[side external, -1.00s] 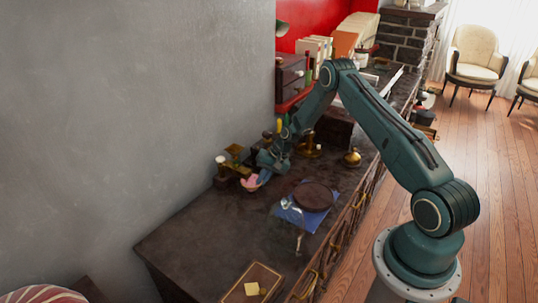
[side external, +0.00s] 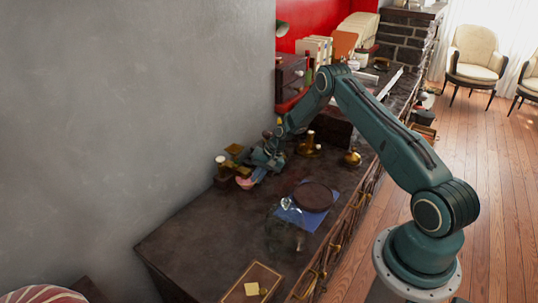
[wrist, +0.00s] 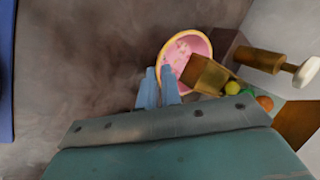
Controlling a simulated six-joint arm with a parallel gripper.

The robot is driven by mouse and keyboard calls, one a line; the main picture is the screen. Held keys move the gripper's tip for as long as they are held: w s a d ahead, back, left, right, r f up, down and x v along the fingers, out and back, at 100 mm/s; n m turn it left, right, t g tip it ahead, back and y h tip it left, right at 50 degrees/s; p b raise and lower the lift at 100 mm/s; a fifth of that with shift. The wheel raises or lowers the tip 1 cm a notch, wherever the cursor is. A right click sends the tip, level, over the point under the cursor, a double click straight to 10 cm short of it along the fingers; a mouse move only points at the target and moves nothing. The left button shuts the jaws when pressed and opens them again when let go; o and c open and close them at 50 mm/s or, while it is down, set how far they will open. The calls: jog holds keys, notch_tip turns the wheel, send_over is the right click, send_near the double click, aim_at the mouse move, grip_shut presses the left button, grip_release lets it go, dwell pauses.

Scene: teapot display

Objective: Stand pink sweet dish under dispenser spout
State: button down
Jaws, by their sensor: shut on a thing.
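The pink sweet dish (wrist: 180,50), a round bowl with a yellowish rim, shows in the wrist view just beyond my fingertips. In the side view the dish (side external: 245,183) is a small pink patch beside the dispenser. My gripper (wrist: 159,70) is shut on the near left edge of the dish; in the side view my gripper (side external: 259,172) is low over the cabinet top. The dispenser (wrist: 262,60) has a brass body with a white knob, and its brown-gold spout part (wrist: 205,75) overlaps the dish's right side. I cannot tell whether the dish touches the surface.
Coloured balls (wrist: 233,88) lie close to the spout part. Brass pieces (side external: 309,147) stand behind my gripper. A dark round plate (side external: 314,196) rests on a blue cloth (side external: 291,217).

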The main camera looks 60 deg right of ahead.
jog(key=shift+f, duration=0.3)
dwell(0.4)
jog(key=c, duration=1.5)
grip_release()
jog(key=shift+w+r, duration=0.1)
jog(key=shift+r, duration=0.05)
